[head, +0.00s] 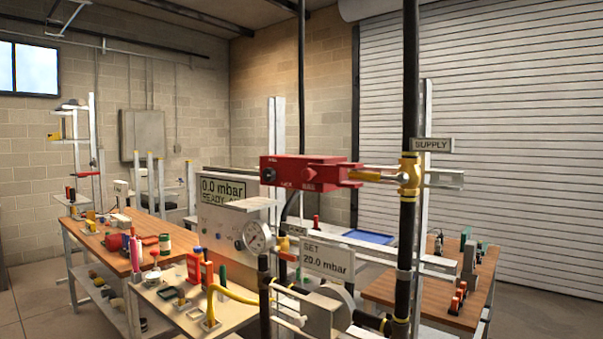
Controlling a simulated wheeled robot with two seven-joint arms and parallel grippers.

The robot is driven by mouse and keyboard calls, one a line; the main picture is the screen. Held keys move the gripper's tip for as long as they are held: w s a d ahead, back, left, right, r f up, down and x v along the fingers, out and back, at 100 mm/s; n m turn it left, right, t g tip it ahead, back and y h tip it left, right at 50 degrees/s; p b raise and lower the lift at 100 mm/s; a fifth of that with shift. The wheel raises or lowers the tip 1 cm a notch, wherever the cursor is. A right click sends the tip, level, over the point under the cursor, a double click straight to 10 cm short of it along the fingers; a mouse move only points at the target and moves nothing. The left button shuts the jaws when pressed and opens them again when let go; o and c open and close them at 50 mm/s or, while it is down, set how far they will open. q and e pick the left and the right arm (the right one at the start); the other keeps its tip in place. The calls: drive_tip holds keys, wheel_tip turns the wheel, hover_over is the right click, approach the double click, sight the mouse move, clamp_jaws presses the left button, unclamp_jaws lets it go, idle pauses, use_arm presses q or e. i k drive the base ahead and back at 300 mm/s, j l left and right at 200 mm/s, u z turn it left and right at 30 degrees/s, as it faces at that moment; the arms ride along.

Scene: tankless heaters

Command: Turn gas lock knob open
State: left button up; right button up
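A red lock box (305,172) sits at mid-height just right of the picture's centre, with small pale lettering on its front. A dark round knob (268,175) is on its left end; its turn position is too small to read. The box's right side meets a yellow valve lever (375,176), which reaches to a brass valve body (410,174) on a black vertical pipe (411,75). A sign reading SUPPLY (432,145) is beside the valve. Neither of my grippers is visible.
A panel reading 0.0 mbar (222,189), a round gauge (257,237) and a sign reading SET 20.0 mbar (326,259) stand below the box. Cluttered benches stand left (113,258) and right (385,290). Pipes and white posts crowd the middle; bare floor shows at far left.

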sight(269, 175)
drive_tip(key=i+j+z, duration=0.1)
drive_tip(key=j, duration=0.25)
drive_tip(key=i+j, duration=0.2)
drive_tip(key=j, duration=0.15)
drive_tip(key=i+j+z, duration=0.15)
drive_tip(key=j, duration=0.2)
